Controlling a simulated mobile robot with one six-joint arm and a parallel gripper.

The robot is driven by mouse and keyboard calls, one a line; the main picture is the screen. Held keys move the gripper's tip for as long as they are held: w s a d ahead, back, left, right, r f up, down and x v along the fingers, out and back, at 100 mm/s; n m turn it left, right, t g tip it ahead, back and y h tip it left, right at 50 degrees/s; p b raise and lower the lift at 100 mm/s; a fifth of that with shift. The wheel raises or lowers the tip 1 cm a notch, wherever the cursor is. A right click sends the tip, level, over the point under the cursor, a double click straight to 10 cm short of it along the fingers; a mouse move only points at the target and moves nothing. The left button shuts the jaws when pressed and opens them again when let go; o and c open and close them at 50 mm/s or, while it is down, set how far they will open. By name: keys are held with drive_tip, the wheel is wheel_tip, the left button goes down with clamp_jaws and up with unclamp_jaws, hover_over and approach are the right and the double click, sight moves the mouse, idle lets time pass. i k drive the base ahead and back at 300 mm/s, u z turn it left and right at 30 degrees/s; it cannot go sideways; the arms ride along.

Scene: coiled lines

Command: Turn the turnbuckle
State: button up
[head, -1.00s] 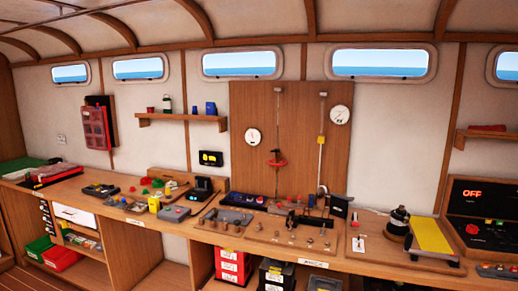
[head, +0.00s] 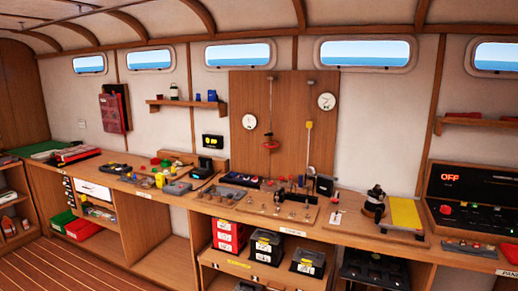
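A wooden panel (head: 290,88) stands against the wall behind the long bench, with two vertical lines on it. The left line carries a small red fitting (head: 270,142) about halfway down. The right line has a yellow piece (head: 309,125) with a pale rod below it. Either could be the turnbuckle; both are too small here to tell. A round white gauge (head: 248,122) sits left of the left line, and another gauge (head: 326,101) sits right of the right line. My gripper is not in view.
The bench top (head: 345,240) holds many small tools and fittings below the panel. A yellow plate (head: 405,212) and a dark round device (head: 374,200) stand to the right. Black boxes (head: 266,246) sit under the bench. Wooden floor (head: 95,262) is clear at lower left.

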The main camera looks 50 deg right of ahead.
sight(270, 138)
drive_tip(key=u, duration=0.2)
drive_tip(key=k, duration=0.75)
drive_tip(key=u, duration=0.35)
drive_tip(key=i, duration=1.45)
drive_tip(key=z, duration=0.55)
drive_tip(key=i, duration=0.6)
drive_tip(key=z, duration=0.95)
drive_tip(key=i, duration=0.65)
drive_tip(key=z, duration=0.35)
